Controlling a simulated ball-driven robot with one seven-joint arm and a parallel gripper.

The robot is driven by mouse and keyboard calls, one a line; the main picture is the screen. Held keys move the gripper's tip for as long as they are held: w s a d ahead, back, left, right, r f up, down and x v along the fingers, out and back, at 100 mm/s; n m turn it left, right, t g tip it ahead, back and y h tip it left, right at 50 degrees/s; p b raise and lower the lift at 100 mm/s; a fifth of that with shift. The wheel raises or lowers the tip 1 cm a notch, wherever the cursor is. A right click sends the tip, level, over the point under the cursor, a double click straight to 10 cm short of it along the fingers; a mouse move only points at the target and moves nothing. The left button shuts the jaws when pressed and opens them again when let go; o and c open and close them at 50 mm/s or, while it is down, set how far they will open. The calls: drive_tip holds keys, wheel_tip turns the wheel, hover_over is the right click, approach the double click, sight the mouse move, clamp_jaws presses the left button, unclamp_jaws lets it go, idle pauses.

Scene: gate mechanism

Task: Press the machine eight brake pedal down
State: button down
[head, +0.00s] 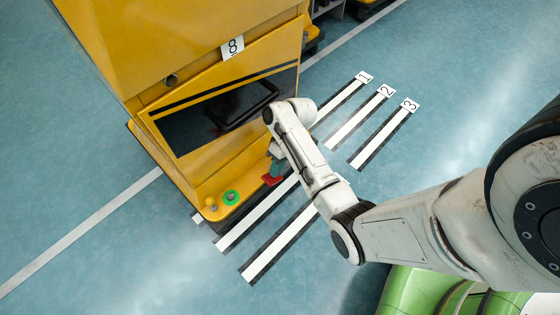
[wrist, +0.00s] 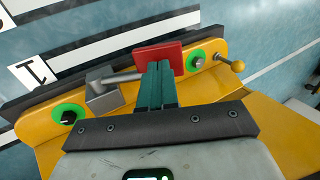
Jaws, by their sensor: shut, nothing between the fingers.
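The yellow machine marked 8 (head: 232,46) stands at the upper left of the head view. Its red pedal (head: 271,180) sits low at the machine's front edge, partly hidden by my gripper. In the wrist view the red pedal plate (wrist: 160,54) is on a grey rod running left to a grey block (wrist: 104,97). My gripper (head: 276,166) is shut and empty, pointing down at the pedal. In the wrist view its teal fingers (wrist: 158,66) overlap the pedal's lower part; I cannot tell whether they touch it.
A green-ringed knob (head: 231,197) and a yellow ball lever (head: 211,203) are beside the pedal on the yellow base. Another green-ringed black knob (wrist: 68,116) is left of the block in the wrist view. Striped floor markings numbered 1 to 3 (head: 386,91) lie on open floor.

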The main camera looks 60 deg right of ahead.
sight(271, 179)
drive_tip(key=shift+a+f, duration=0.25)
drive_tip(key=shift+f, duration=0.15)
drive_tip(key=shift+a, duration=0.1)
drive_tip(key=shift+w+a+f+g+h+p, duration=0.15)
drive_tip(key=shift+a+f+g+h+p, duration=0.25)
drive_tip(key=shift+h+p, duration=0.45)
drive_tip(key=shift+w+a+f+h+p, duration=0.1)
drive_tip(key=shift+a+f+h+p, duration=0.35)
drive_tip(key=shift+f+h+p, duration=0.15)
drive_tip(key=shift+w+a+f+g+h, duration=0.1)
drive_tip(key=shift+a+f+g+h, duration=0.1)
drive_tip(key=shift+f+h, duration=0.45)
drive_tip(key=shift+w+a+f+g+h, duration=0.15)
drive_tip(key=shift+f+h, duration=0.3)
drive_tip(key=shift+f, duration=0.35)
drive_tip(key=shift+a+f+g+h, duration=0.15)
drive_tip(key=shift+a+f+h, duration=0.05)
drive_tip(key=shift+f+h, duration=0.45)
drive_tip(key=shift+f, duration=0.1)
